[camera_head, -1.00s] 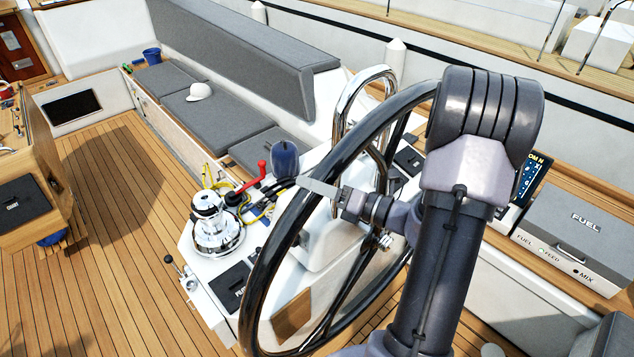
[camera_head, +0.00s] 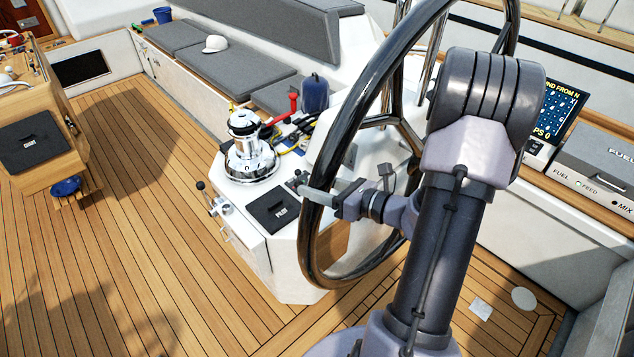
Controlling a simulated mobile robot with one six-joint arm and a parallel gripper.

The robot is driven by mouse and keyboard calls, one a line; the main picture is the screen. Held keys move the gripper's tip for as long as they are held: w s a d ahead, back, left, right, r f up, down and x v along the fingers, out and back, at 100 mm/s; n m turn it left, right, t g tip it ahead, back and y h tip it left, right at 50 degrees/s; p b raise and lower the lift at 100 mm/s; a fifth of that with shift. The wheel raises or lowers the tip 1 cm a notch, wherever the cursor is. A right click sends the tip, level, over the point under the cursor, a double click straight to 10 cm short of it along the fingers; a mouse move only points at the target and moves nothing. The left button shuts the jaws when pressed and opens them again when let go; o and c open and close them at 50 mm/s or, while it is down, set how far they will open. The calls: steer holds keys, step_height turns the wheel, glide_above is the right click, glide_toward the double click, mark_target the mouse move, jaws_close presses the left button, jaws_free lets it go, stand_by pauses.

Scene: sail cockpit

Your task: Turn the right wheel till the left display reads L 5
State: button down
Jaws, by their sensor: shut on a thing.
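A large black steering wheel (camera_head: 360,105) with metal spokes stands in front of the white pedestal, its top cut off by the picture edge. It is the only wheel in view. My gripper (camera_head: 322,193) is shut on the wheel's rim at its left side, low down. My arm hides part of the wheel's right side. A dark display (camera_head: 562,112) at the right shows "ND FROM N" and "PS 0"; my arm covers its left part. No display reading with L is visible.
A grey FUEL box (camera_head: 600,160) is at the right.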

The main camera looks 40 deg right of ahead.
steer(key=shift+a+f+b, duration=0.3)
steer(key=shift+f, duration=0.3)
steer(key=shift+a+f+b, duration=0.25)
steer(key=shift+f+b, duration=0.05)
steer(key=shift+f, duration=0.25)
steer(key=c, duration=0.7)
jaws_free()
steer(key=shift+s+a+r, duration=0.1)
steer(key=shift+s+d, duration=0.3)
steer(key=shift+s, duration=0.05)
steer(key=p+v, duration=0.2)
steer(key=v, duration=1.4)
steer(key=shift+s+r, duration=0.2)
steer(key=shift+s, duration=0.1)
